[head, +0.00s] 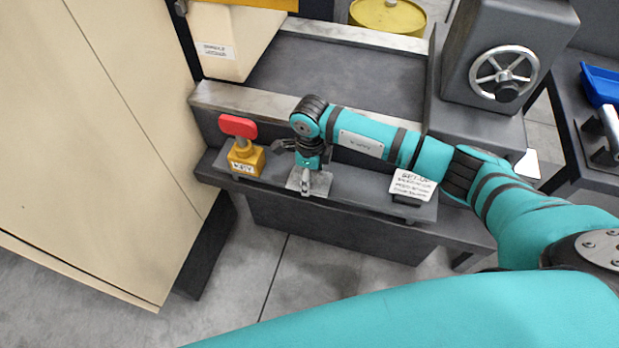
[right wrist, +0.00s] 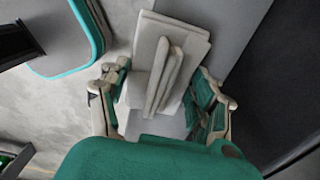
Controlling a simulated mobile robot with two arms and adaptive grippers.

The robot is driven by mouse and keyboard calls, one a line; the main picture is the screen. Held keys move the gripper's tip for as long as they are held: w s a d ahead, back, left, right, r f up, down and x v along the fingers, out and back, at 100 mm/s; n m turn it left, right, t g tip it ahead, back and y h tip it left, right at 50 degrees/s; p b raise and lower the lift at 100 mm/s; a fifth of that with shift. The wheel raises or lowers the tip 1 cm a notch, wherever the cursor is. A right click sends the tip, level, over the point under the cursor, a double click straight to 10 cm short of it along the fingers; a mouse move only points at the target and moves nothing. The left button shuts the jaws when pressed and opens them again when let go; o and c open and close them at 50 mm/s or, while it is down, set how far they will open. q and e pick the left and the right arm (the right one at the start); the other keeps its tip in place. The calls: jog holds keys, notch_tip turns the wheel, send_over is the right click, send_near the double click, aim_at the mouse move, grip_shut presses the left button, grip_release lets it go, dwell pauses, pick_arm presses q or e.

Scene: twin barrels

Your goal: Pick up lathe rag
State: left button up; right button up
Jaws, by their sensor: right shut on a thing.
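Whether the rag is clear of the ledge cannot be told. My left gripper is not in view.
A yellow switch box with a red paddle (head: 238,128) stands on the ledge close left of the gripper. A white card (head: 411,186) is to the right. A handwheel (head: 503,76) is at the back right. A beige cabinet (head: 90,140) fills the left.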

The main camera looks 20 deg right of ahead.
jog(key=c, duration=0.3)
jog(key=shift+r, duration=0.15)
jog(key=shift+w+r, duration=0.1)
jog(key=shift+r, duration=0.45)
notch_tip(320, 180, up, 2)
jog(key=shift+r+b, duration=0.2)
jog(key=shift+b, duration=0.2)
jog(key=s+r+b, duration=0.1)
jog(key=s, duration=1.5)
jog(key=shift+r+b, duration=0.15)
jog(key=shift+b, duration=0.2)
jog(key=shift+s+a, duration=0.1)
